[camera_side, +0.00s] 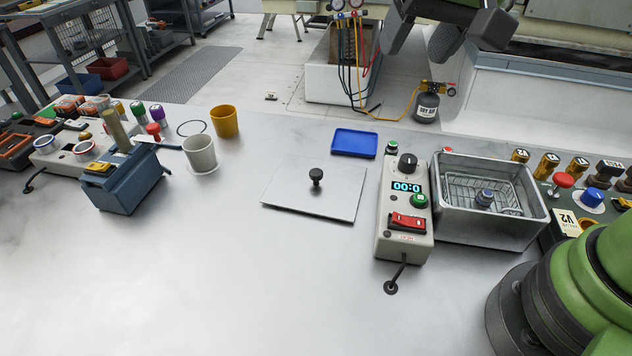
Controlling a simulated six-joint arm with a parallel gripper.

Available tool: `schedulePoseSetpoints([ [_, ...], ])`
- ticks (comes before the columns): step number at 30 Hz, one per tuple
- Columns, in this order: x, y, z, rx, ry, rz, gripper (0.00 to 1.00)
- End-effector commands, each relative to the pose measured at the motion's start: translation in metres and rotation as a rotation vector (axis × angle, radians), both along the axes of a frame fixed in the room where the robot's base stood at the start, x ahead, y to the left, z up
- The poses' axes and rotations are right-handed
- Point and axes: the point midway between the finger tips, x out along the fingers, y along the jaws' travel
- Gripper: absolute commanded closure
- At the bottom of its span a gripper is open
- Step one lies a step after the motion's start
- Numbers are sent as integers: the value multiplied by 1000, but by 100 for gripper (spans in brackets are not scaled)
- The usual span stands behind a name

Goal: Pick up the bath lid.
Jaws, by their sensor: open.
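The bath lid (290,197) is a thin, flat, square metal plate with a black knob (316,176) upright at its middle. It lies flat on the bench, left of the control box. The metal bath (510,235) stands open to the right of that box, with a wire basket and a small blue-topped part inside. My gripper (417,50) is at the top edge of the view, up and to the right of the lid and well apart from it. It is open, and part of it is cut off by the frame.
The control box (403,244) with a lit display stands between lid and bath. A blue tray (354,143) lies behind the lid. A white cup (200,153), a yellow cup (225,121) and a blue block holder (125,192) stand left. The front bench is clear.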

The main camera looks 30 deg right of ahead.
Motion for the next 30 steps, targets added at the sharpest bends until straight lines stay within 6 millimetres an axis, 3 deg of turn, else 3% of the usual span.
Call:
schedulePoseSetpoints([
  [1, 16, 8, -17, -19, 29, 2, 43],
  [6, 59, 34, -74, -74, 88, -3, 43],
  [12, 84, 59, -138, -125, 127, -3, 43],
  [24, 97, 65, -198, -146, 142, -4, 43],
  [30, 102, 64, -214, -144, 140, -4, 43],
])
